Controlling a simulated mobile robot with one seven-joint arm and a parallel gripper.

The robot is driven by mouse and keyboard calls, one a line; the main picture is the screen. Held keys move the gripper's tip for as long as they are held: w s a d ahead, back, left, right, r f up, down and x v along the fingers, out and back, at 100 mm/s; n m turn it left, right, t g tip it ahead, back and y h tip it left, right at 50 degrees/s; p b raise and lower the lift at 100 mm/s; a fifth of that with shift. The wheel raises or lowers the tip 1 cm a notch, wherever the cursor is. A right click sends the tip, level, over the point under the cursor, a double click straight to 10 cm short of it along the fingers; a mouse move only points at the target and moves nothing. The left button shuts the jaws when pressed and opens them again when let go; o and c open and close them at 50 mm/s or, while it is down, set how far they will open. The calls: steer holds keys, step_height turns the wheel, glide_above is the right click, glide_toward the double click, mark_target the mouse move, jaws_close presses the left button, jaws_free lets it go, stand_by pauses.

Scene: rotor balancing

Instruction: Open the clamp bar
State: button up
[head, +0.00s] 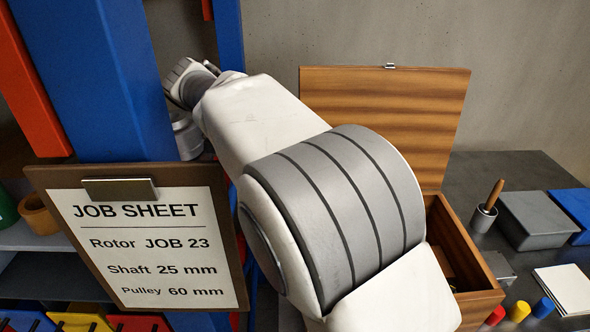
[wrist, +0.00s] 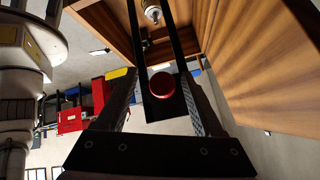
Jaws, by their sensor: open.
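In the wrist view, a black frame of two long rails joined by a plate, which looks like the clamp bar (wrist: 157,108), carries a round red knob (wrist: 162,84). My gripper (wrist: 159,79) is open, with one finger on each side of the knob. Gaps show between the fingers and the knob; I cannot tell how far the knob is in depth. The rails run over a wooden box (wrist: 107,22). The box also shows in the head view (head: 465,262). My arm covers much of the head view, and the clamp bar and gripper are not seen there.
The box's lid (head: 385,105) stands open. A job sheet board (head: 150,235) stands at the left by a blue post (head: 110,80). On the dark bench at right are a cup with a wooden-handled tool (head: 484,216), a grey box (head: 537,218) and coloured cylinders (head: 519,311).

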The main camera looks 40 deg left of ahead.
steer(key=r, duration=0.4)
steer(key=shift+w+d, duration=0.1)
steer(key=shift+d, duration=0.2)
steer(key=w+d+r+b, duration=0.2)
steer(key=w+d+r, duration=0.2)
steer(key=d, duration=0.6)
step_height(320, 180, up, 3)
steer(key=shift+d+f, duration=0.15)
steer(key=shift+d, duration=0.05)
